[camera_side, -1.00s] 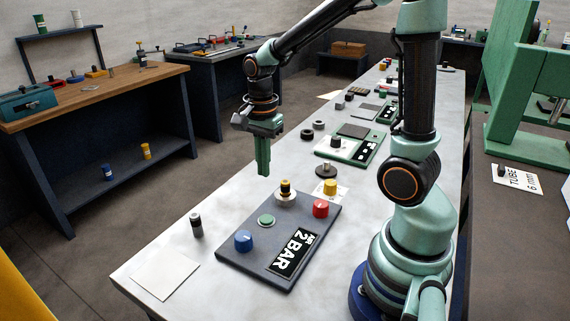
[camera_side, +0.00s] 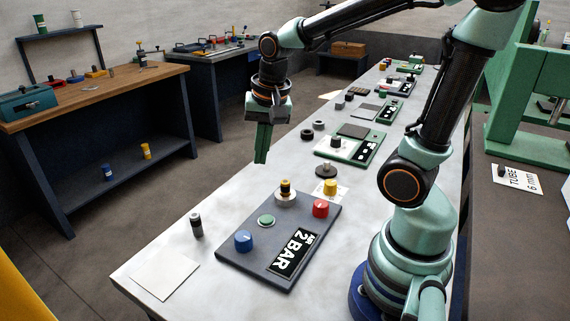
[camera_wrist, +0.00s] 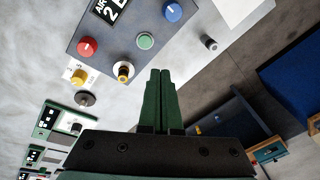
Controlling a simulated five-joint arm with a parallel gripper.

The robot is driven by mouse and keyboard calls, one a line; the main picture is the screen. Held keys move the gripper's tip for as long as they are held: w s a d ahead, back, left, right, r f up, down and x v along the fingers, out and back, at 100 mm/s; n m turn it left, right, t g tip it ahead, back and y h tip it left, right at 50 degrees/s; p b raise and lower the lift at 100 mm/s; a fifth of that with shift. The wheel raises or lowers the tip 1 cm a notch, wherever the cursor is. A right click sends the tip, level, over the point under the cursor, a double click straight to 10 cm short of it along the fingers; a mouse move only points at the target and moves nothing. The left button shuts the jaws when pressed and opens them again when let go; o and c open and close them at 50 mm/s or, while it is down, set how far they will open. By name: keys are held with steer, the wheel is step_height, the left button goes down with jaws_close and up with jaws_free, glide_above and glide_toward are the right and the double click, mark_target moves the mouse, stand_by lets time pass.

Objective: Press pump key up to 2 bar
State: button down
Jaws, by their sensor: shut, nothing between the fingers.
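The dark panel (camera_side: 225,247) labelled "AIR 2 BAR" (camera_side: 292,253) lies on the grey bench. It carries a round green button (camera_side: 266,221), a blue knob (camera_side: 243,240), a red knob (camera_side: 320,208) and a black-and-brass fitting (camera_side: 285,190). The wrist view also shows the green button (camera_wrist: 145,40) and the fitting (camera_wrist: 123,72). Which part is the pump key is not marked.
A yellow knob (camera_side: 330,187) on a white card stands beside the panel. A dark cylinder (camera_side: 196,224) and a blank white sheet (camera_side: 165,273) lie to the left. Green panels (camera_side: 362,150) and small parts stand farther along the bench. The air above the panel is clear.

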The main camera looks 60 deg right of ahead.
steer(key=s+a+r+n+t, duration=0.3)
steer(key=r+n, duration=0.1)
steer(key=n, duration=0.6)
steer(key=shift+s+a+r+n, duration=0.2)
steer(key=shift+s+a+n, duration=0.05)
steer(key=shift+a+n, duration=0.05)
stand_by(0.6)
